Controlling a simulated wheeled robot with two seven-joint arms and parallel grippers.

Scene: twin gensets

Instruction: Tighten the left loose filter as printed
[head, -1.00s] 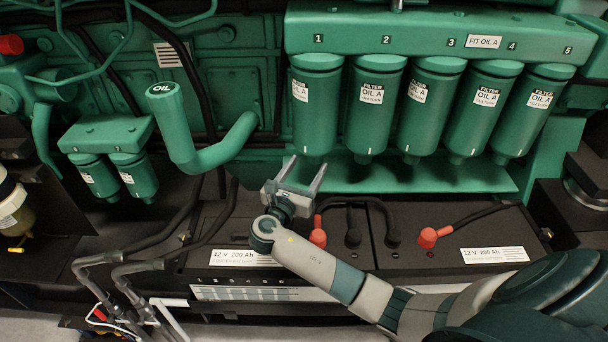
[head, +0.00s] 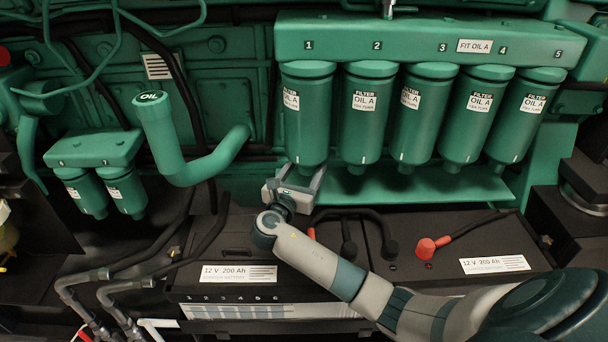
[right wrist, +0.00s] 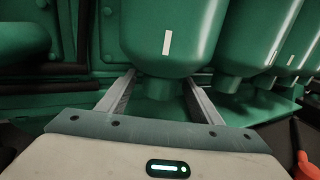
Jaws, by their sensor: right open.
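Several green filters hang in a row under a numbered header (head: 420,40). Filter 1 (head: 308,125), at the left end, has its label turned to the left, as does filter 3 (head: 424,115). The labels on filter 2 (head: 372,125), filter 4 (head: 472,125) and filter 5 (head: 518,125) look more centred. My right gripper (head: 302,182) is open at the underside of filter 1. In the right wrist view, filter 1 (right wrist: 168,38) shows a white mark, and the open fingers (right wrist: 160,88) lie either side of its lower end. Contact cannot be told. My left gripper is not in view.
A green shelf (head: 425,186) runs just behind and below the filters. Black batteries (head: 480,245) with a red terminal cap (head: 425,248) lie below. The green oil filler pipe (head: 165,140) and two smaller filters (head: 125,190) are at left.

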